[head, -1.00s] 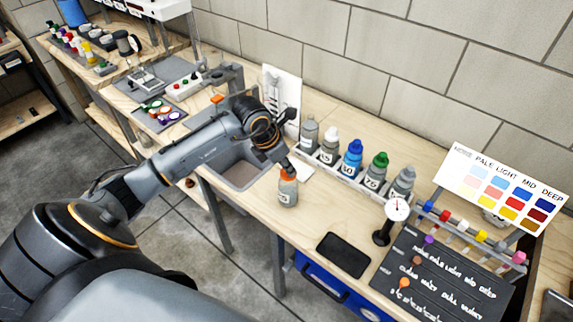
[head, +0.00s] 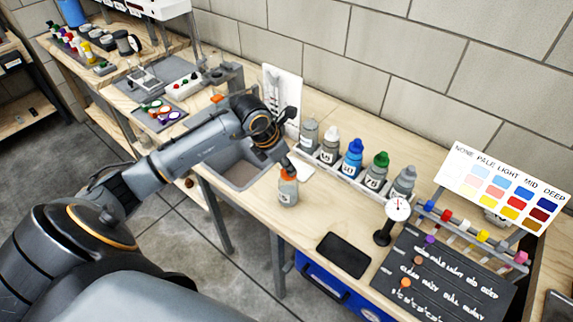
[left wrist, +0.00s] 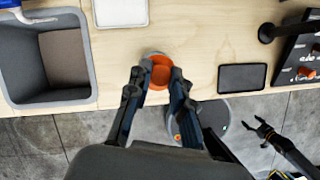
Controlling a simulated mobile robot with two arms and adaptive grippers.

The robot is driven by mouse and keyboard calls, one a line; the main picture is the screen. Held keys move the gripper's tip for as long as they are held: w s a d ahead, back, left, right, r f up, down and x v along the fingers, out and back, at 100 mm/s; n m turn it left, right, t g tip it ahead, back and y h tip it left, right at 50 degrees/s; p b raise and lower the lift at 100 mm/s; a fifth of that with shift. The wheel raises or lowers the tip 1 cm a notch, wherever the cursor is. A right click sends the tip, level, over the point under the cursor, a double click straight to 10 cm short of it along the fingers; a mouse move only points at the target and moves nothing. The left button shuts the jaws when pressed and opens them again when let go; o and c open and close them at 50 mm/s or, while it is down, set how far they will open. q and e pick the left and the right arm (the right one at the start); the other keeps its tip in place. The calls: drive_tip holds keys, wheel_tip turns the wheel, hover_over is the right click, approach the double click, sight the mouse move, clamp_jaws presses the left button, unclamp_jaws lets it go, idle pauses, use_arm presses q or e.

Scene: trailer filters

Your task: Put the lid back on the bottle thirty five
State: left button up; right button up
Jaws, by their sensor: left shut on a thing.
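The grey bottle (head: 288,192) stands upright near the front edge of the wooden bench, right of the sink; its label is too small to read surely. The orange lid (head: 289,173) is at its top; whether it is fully seated cannot be told. My left gripper (head: 289,166) comes down from above and is shut on the orange lid. In the left wrist view the lid (left wrist: 160,72) sits between my two fingertips (left wrist: 158,80), covering most of the bottle. My right gripper (left wrist: 252,122) is open and empty, away from the bench.
A rack (head: 345,180) of several capped bottles stands behind the bottle. The sink (head: 240,172) is at its left. A black pad (head: 343,255), a dial gauge (head: 398,210) and a dark lettered board (head: 440,275) are to the right. Bare bench lies between bottle and pad.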

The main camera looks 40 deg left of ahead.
use_arm(q)
drive_tip(key=shift+f+b, duration=0.25)
drive_tip(key=shift+b, duration=0.3)
idle(1.2)
idle(0.3)
drive_tip(key=o, duration=0.9)
drive_tip(key=o, duration=0.5)
drive_tip(key=shift+r, duration=0.15)
drive_tip(key=shift+r+p, duration=1.9)
drive_tip(key=shift+r, duration=1.55)
